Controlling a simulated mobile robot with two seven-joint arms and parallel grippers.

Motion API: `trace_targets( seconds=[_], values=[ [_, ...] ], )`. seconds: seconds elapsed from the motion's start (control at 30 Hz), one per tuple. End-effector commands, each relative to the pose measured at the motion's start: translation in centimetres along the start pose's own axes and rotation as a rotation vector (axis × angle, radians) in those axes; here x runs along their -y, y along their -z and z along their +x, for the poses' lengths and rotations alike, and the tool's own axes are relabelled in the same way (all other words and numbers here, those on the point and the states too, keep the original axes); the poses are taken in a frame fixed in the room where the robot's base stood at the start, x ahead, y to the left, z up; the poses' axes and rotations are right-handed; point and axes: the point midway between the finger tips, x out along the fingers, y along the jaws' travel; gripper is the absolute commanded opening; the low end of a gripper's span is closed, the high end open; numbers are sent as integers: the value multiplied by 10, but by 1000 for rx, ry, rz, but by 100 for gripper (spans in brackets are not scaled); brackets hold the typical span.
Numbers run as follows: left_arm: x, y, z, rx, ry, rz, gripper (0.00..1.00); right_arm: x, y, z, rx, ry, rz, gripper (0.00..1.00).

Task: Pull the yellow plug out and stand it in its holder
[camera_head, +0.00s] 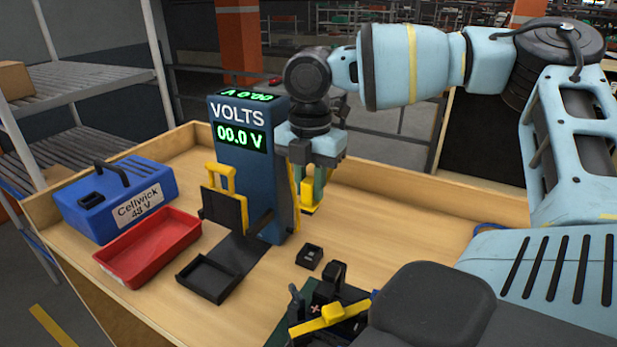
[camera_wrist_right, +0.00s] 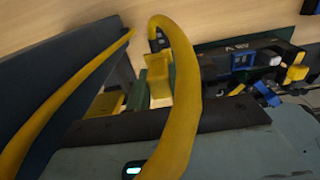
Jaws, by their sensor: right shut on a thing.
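My right gripper (camera_head: 311,188) hangs down just right of the blue voltmeter post and is shut on the yellow plug (camera_head: 308,205). The plug is held above the table, apart from the surface. In the right wrist view the yellow plug (camera_wrist_right: 158,72) sits between dark green fingers, with a yellow cable (camera_wrist_right: 186,80) looping past. A small black block with a recess (camera_head: 309,256), possibly the holder, stands on the table below the gripper, empty as far as I can see. My left gripper is not in view.
The voltmeter post (camera_head: 238,165) reads 00.0 V. A yellow-handled black bracket (camera_head: 223,205) is on its left. A red tray (camera_head: 150,248), a black tray (camera_head: 207,278) and a blue battery box (camera_head: 115,195) stand left. A dark yellow-barred device (camera_head: 335,317) is in front.

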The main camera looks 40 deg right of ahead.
Motion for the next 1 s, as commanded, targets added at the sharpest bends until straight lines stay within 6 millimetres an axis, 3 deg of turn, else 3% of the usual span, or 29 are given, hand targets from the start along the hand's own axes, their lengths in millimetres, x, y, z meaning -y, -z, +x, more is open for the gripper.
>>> trace_targets(
  seconds=[0.7, 1.0],
  values=[
    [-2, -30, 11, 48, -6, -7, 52, 0, 0, 77, -1, 4, 0, 0],
    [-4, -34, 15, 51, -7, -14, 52, 0, 0, 97, 0, 1, 0, 0]
  ],
)
